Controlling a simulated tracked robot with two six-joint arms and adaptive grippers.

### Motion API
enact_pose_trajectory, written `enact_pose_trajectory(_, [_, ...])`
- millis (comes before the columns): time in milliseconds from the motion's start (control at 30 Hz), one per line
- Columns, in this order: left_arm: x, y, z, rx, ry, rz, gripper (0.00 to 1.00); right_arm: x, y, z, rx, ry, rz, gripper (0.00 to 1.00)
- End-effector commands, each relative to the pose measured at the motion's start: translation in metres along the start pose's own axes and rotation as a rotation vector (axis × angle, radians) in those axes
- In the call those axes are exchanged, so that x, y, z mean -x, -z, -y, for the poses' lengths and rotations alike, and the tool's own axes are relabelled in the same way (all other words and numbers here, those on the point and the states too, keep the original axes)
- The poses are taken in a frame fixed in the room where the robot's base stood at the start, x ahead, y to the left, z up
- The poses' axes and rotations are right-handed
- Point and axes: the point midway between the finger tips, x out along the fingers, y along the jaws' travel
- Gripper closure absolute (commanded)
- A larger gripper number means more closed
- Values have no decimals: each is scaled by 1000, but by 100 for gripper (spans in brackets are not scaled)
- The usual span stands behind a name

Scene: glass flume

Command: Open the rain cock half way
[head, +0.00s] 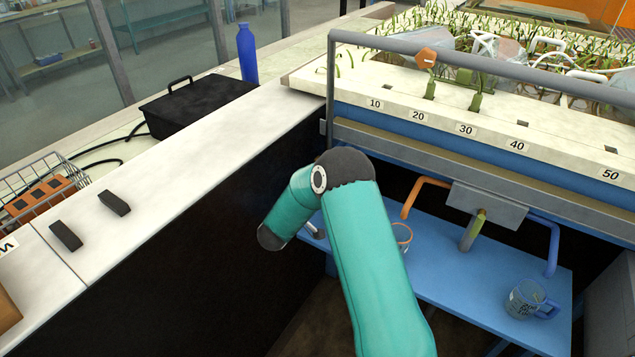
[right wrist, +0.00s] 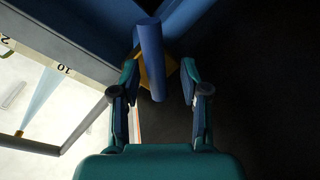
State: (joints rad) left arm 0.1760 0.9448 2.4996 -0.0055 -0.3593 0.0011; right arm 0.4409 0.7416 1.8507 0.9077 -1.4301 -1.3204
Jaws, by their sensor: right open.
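In the right wrist view a blue round bar (right wrist: 152,62), which looks like a cock's lever, stands between the parted fingers of my right gripper (right wrist: 160,72). A tan piece (right wrist: 171,66) lies behind it. The fingers are open, with dark gaps on both sides of the bar; I cannot tell if either touches it. In the head view my right arm hides this gripper and the bar. My left gripper is out of view.
A grey box (head: 487,205) with a yellow-green lever (head: 472,231) joins orange and blue pipes above the blue shelf (head: 450,283). A glass mug (head: 525,299) stands there.

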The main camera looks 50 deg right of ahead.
Motion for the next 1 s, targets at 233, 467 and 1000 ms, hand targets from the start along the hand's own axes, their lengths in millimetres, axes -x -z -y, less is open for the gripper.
enact_pose_trajectory(233, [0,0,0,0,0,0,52,48,1,1,1,4,-5,55])
enact_pose_trajectory(467, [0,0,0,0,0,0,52,89,2,1,0,2,-4,55])
enact_pose_trajectory(1000, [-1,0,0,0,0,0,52,106,1,0,-1,-1,-3,55])
